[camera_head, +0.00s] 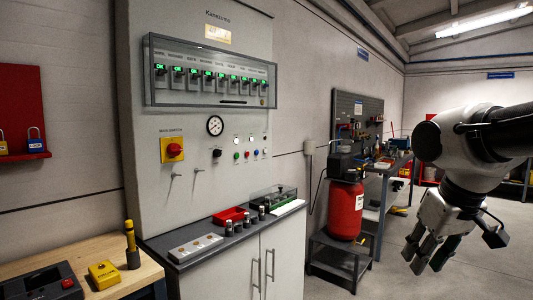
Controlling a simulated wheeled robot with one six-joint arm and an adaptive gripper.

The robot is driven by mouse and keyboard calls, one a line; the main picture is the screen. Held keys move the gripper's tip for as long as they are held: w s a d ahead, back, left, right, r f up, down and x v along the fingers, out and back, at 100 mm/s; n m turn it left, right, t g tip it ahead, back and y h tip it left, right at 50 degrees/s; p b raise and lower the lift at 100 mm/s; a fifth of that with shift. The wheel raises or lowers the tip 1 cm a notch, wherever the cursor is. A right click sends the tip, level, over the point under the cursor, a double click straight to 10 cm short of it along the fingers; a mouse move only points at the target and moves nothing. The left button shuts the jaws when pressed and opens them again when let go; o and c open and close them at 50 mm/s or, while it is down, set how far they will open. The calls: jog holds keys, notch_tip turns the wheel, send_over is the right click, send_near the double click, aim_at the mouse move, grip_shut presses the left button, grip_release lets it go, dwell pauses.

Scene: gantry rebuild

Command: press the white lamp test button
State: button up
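The grey control cabinet (190,120) stands at the left centre. On its front, below the breaker window, is a row of small round buttons: a green one (236,156), a red one (247,155), a blue one (256,153), and a small pale one (264,151) at the right end that looks white. Two small white round lamps or buttons (236,141) sit just above this row. Labels are too small to read, so I cannot tell which is the lamp test button. My gripper (428,266) hangs at the right, fingers down and apart, empty, well away from the panel.
A red-and-yellow rotary switch (174,149) and a gauge (215,125) are on the panel. A ledge (180,250) below holds small parts and a red tray (228,216). A red compressor tank (345,210) stands right of the cabinet. The floor under my gripper is clear.

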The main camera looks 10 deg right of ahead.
grip_shut()
dwell(1.0)
